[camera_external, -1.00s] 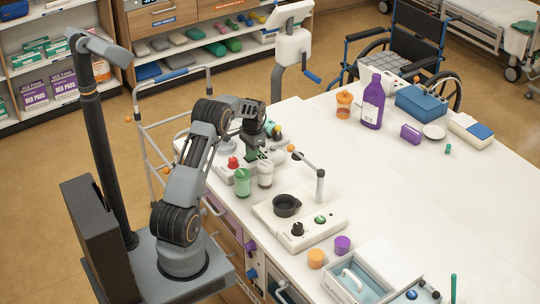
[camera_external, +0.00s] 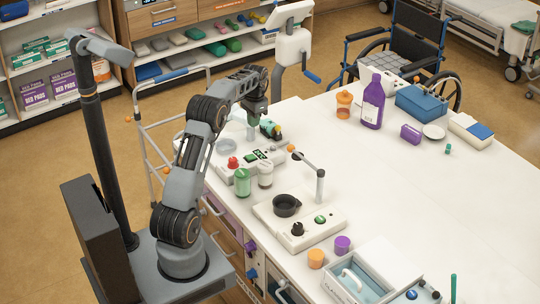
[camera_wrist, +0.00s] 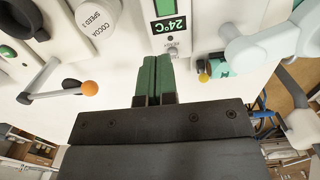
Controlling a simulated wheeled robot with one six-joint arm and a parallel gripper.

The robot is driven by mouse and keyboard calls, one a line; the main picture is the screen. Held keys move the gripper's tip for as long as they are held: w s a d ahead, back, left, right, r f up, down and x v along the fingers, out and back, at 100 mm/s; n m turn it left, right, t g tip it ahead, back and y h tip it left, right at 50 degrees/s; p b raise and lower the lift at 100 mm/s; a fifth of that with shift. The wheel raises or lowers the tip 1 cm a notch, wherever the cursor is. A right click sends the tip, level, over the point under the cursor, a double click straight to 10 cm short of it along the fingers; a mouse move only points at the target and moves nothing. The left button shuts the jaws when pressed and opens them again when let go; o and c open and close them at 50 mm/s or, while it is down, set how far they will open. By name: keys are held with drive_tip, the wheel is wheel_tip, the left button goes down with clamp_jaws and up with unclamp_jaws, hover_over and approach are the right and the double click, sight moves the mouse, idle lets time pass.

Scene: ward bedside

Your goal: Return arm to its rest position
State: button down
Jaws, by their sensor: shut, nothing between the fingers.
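My arm rises from its base at the lower left of the external view and reaches over the near end of the white table. My gripper (camera_external: 251,133) points down above the white machine (camera_external: 228,168) with the red knob. In the wrist view the two green fingers (camera_wrist: 153,82) lie side by side, shut with nothing between them. Past their tips is the machine's green 24°C display (camera_wrist: 170,22). The fingers look clear of the machine.
A green jar (camera_external: 242,182) and a white jar (camera_external: 265,175) stand in front of the machine; the white one's lid (camera_wrist: 97,22) reads COCOA SPEED 1. A lever with an orange ball (camera_external: 291,148) and a black cup (camera_external: 287,205) are to the right. A walker frame (camera_external: 143,145) stands behind the arm.

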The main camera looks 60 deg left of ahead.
idle(0.4)
drive_tip(key=s+d+r+t, duration=0.2)
drive_tip(key=s+d, duration=0.8)
drive_tip(key=d, duration=0.6)
drive_tip(key=s+d+r+t, duration=0.3)
drive_tip(key=s+d+r, duration=0.2)
drive_tip(key=s+d, duration=0.6)
drive_tip(key=d, duration=0.5)
drive_tip(key=shift+s, duration=0.2)
drive_tip(key=c, duration=1.8)
unclamp_jaws()
drive_tip(key=shift+c, duration=0.2)
